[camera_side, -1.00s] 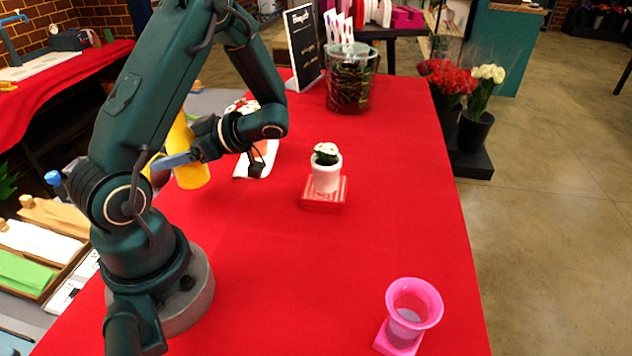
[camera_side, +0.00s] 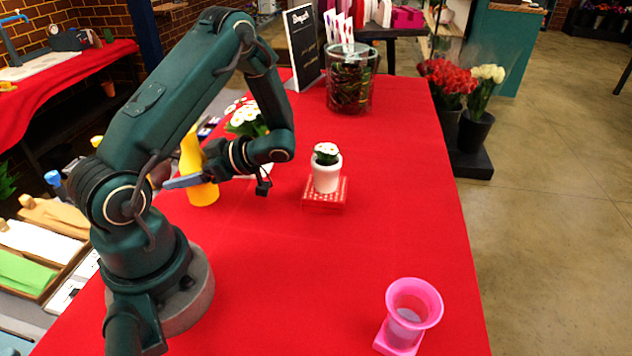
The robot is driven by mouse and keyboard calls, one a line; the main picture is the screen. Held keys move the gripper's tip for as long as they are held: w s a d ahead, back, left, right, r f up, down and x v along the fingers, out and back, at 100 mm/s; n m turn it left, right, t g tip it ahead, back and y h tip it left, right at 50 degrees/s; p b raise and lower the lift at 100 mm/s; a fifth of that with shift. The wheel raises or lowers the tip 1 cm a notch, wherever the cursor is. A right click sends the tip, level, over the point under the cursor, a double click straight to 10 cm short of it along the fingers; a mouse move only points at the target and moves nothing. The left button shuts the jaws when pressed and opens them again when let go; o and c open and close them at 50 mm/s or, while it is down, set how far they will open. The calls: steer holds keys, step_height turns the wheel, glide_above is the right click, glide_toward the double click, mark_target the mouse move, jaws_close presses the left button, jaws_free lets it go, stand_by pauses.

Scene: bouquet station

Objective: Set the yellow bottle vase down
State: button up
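The yellow bottle vase (camera_side: 202,194) is left of centre on the red-covered table, close to upright. My gripper (camera_side: 188,181) reaches it from the right, with one blue finger across the front of the vase. The other finger is hidden behind the vase. The gripper appears shut on the vase's body. The base of the vase is at the cloth or just above it; I cannot tell whether it touches.
White daisies (camera_side: 246,118) stand behind my wrist. A white pot with flowers (camera_side: 326,176) sits on a red box (camera_side: 325,201) to the right. A pink vase (camera_side: 405,325) is at the front right. A glass container (camera_side: 350,92) stands at the back. The front middle cloth is clear.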

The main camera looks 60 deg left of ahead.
steer(key=shift+o, duration=1.4)
steer(key=v, duration=0.6)
steer(key=shift+w+d+r, duration=0.2)
steer(key=shift+w+r, duration=0.05)
steer(key=shift+w, duration=0.05)
steer(key=shift+w+d+r+m, duration=0.25)
steer(key=shift+d+r+m, duration=0.05)
steer(key=shift+d, duration=0.15)
steer(key=d+r+m+t+h, duration=0.4)
steer(key=d+m+t, duration=0.3)
steer(key=m, duration=0.6)
steer(key=d+r+m+t+h, duration=0.5)
steer(key=d+m+t, duration=0.3)
steer(key=d+m, duration=0.3)
steer(key=shift+w+d+m+h, duration=0.2)
steer(key=shift+d+m+h, duration=0.15)
steer(key=shift+m, duration=0.85)
steer(key=shift+r, duration=0.1)
